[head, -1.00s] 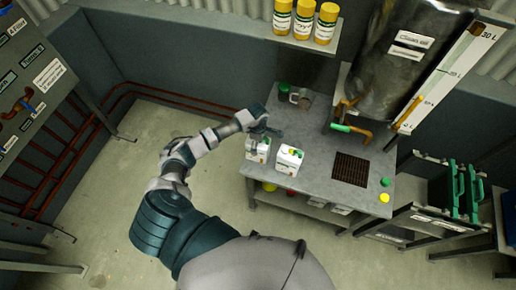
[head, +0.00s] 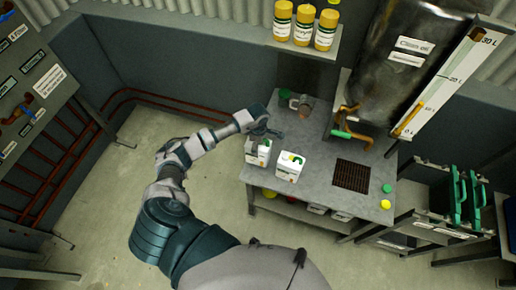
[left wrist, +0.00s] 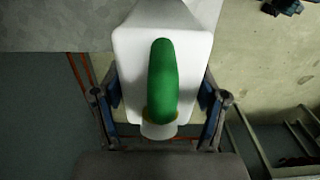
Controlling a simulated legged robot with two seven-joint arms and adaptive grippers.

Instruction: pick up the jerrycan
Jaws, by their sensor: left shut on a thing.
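Two white jerrycans stand side by side on the grey workbench (head: 320,150). My left gripper (head: 264,133) reaches over the left jerrycan (head: 257,153) from behind and hides part of its top. In the left wrist view this white jerrycan (left wrist: 190,55), with a green handle (left wrist: 162,80) and a pale cap below it, sits between the fingers of my left gripper (left wrist: 160,115), which is shut on it. The right jerrycan (head: 289,169) has a green handle and stands free beside it. I cannot tell whether the held can touches the bench. My right gripper is not in view.
A dark tank (head: 405,70) with an orange tap hangs behind the bench. A cylindrical vessel (head: 303,103) lies near the back edge. A dark grate (head: 351,175) and green and yellow caps are at the right. Open floor (head: 130,190) lies left of the bench.

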